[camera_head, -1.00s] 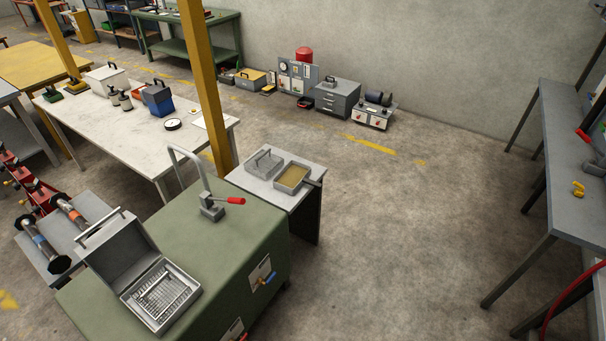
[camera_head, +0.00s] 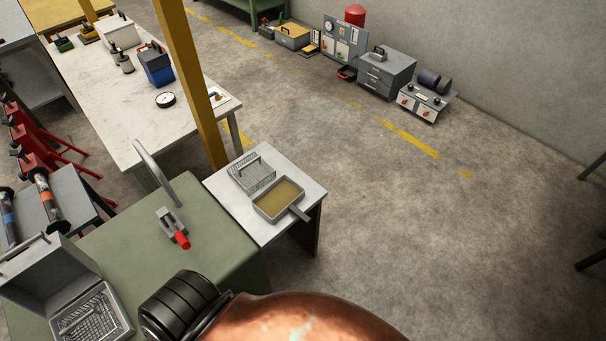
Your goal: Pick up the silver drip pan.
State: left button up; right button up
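A silver pan (camera_head: 278,199) with a yellowish-brown inside and a short handle at its lower right sits on a small light grey table (camera_head: 238,222). It looks like the drip pan. A silver wire basket (camera_head: 252,172) with a top handle stands close behind it on the same table. A copper-coloured and black arm part, which looks like mine, covers the bottom middle of the view. Neither of my grippers can be seen.
A green bench (camera_head: 190,228) with a lever tool (camera_head: 173,225) and an open grey case (camera_head: 80,305) stands left of the small table. A yellow post (camera_head: 190,85) rises behind it.

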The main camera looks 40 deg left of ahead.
aim_at(282, 197)
jog(key=i, duration=2.15)
jog(key=u, duration=3.1)
